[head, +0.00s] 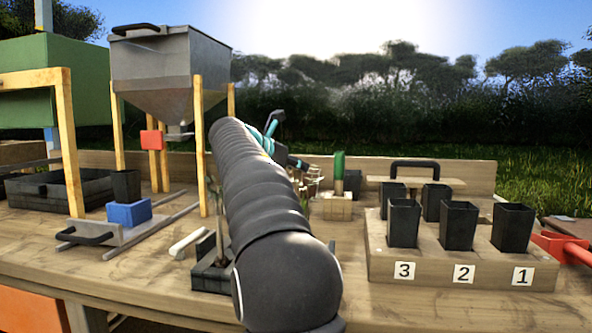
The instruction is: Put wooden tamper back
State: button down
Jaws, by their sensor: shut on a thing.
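My dark arm reaches away from me over the middle of the table, and my gripper (297,163) shows only in part beyond it, with black and teal parts. It is shut on what seems to be the wooden tamper, mostly hidden behind the arm. Just right of the gripper, a green upright piece (339,166) stands above a small pale wooden block (338,208). I cannot tell whether these belong to the tamper or to its stand.
Black pots (404,223) stand in a wooden rack (385,262) numbered 3, 2, 1 on the right. A metal hopper (165,65) on wooden legs, a blue block (129,213) and a black tray (50,189) are left. A red tool (567,248) lies far right.

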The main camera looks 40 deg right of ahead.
dwell(0.3)
jog(key=c, duration=0.9)
grip_release()
jog(key=shift+f, duration=0.1)
jog(key=shift+c, duration=0.2)
jog(key=shift+a+r, duration=0.25)
jog(key=shift+r, duration=0.05)
jog(key=p+v, duration=0.1)
jog(key=v, duration=1)
jog(key=shift+a, duration=0.2)
jog(key=shift+r, duration=0.1)
